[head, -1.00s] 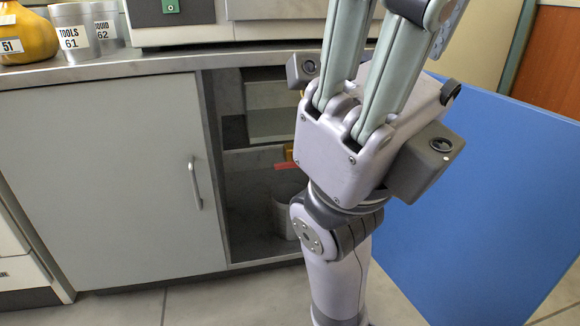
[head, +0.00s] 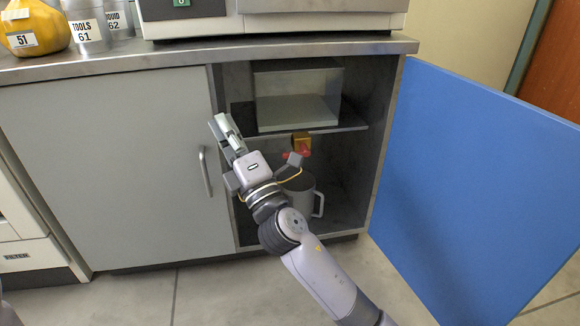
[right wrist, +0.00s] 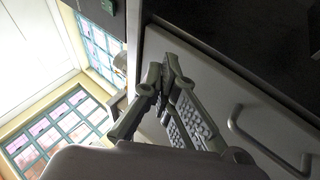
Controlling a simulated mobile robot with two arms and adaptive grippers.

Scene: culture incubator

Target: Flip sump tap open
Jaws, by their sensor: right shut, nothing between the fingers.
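The sump tap (head: 301,142) is a small yellow-brass body with a red handle. It sits under the front edge of the shelf inside the open cabinet, below a pale clear-walled tank (head: 296,95). Part of the red handle is hidden by a grey part on my right wrist. My right gripper (head: 222,126) is shut and empty, left of the tap and in front of the cabinet's left edge. Its fingers point up and left, away from the tap. In the right wrist view the fingers (right wrist: 165,84) are together with nothing between them. My left gripper is not in view.
A grey mug (head: 303,196) stands on the cabinet floor below the tap, partly behind my right arm. The blue door (head: 465,185) stands open at right. The closed grey door (head: 110,170) with its handle (head: 204,172) is at left. The counter edge (head: 150,62) runs above.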

